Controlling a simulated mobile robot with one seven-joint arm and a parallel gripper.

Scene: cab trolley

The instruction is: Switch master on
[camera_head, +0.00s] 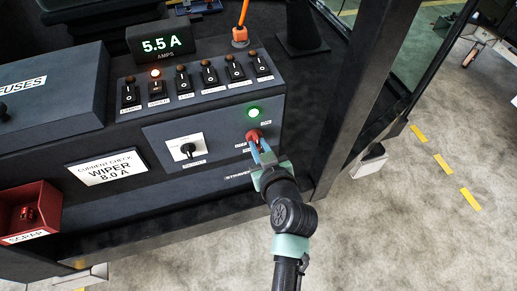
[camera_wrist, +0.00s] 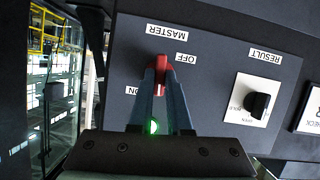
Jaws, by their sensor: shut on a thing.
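The red master switch (camera_head: 252,135) sits on the grey lower panel of the console. It also shows in the wrist view (camera_wrist: 161,61), between labels reading MASTER, OFF and ON. My gripper (camera_head: 260,148) is shut on its red handle, with a blue-grey finger on each side, seen close in the wrist view (camera_wrist: 161,82). The fingers hide part of the handle, so I cannot tell exactly which label it points at. A green lamp (camera_head: 254,113) glows beside the switch; it also shows near the fingers in the wrist view (camera_wrist: 151,126).
A black result knob (camera_head: 188,149) is left of the switch. Several rocker switches (camera_head: 182,82) run above, one with a lit lamp. The display (camera_head: 160,45) reads 5.5 A. A red scrap bin (camera_head: 50,211) is far left. A dark post (camera_head: 365,90) stands right.

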